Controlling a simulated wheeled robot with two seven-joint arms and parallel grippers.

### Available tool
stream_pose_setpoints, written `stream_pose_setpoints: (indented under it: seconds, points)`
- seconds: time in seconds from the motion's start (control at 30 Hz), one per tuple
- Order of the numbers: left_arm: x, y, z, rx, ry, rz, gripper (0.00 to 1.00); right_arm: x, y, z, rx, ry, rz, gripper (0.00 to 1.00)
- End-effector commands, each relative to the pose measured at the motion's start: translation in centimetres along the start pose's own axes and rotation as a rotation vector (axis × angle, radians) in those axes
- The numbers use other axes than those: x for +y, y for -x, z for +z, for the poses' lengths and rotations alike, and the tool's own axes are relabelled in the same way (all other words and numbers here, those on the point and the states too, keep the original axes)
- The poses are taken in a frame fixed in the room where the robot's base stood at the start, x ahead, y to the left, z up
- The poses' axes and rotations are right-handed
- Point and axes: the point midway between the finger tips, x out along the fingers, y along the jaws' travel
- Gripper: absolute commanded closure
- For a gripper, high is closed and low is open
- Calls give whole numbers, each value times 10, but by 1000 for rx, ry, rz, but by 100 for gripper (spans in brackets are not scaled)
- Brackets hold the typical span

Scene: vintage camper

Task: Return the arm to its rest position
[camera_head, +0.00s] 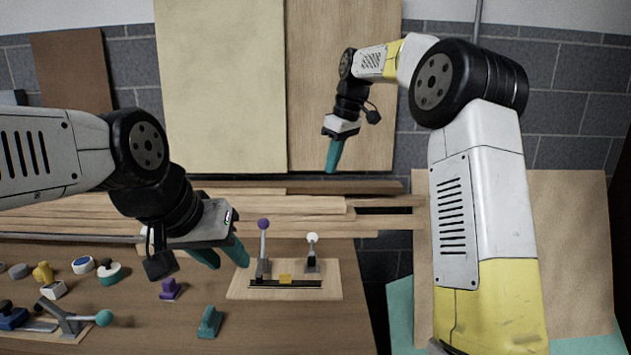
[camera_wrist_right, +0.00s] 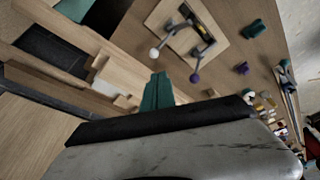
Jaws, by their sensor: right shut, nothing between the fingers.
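My right arm rises on the right of the head view and bends over toward the back. Its gripper (camera_head: 332,168) hangs in front of the upright wooden panels, teal fingers together and empty, pointing down. In the right wrist view the same fingers (camera_wrist_right: 158,92) are shut with nothing between them. My left gripper (camera_head: 229,263) is low over the bench, left of the lever board (camera_head: 240,291). Its two teal fingers are apart, with nothing visible between them.
The board carries a purple-knobbed lever (camera_head: 263,240) and a white-knobbed lever (camera_head: 312,250). A teal piece (camera_head: 210,322) and a purple piece (camera_head: 170,290) lie nearby. Several small parts and a teal-knobbed lever (camera_head: 102,318) sit at left. Planks (camera_head: 270,214) lie along the back.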

Motion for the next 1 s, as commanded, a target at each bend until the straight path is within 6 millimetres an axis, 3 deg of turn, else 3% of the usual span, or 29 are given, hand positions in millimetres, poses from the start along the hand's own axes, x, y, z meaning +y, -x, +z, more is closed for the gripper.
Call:
stream_pose_setpoints:
  seconds: [0.03,0.2,0.4,0.57,0.7,0.83,1.0]
  points:
    - [0,0,0,0,0,0,64,-12,19,15,11,-43,26,100]
    - [0,0,0,0,0,0,64,-51,56,65,57,-208,96,100]
    - [0,0,0,0,0,0,64,-104,76,134,131,-409,162,100]
    - [0,0,0,0,0,0,64,-149,72,192,204,-574,198,100]
    - [0,0,0,0,0,0,64,-186,55,236,270,-703,215,100]
    - [0,0,0,0,0,0,64,-209,38,264,317,-792,220,100]
    - [0,0,0,0,0,0,64,-223,26,279,344,-843,219,100]
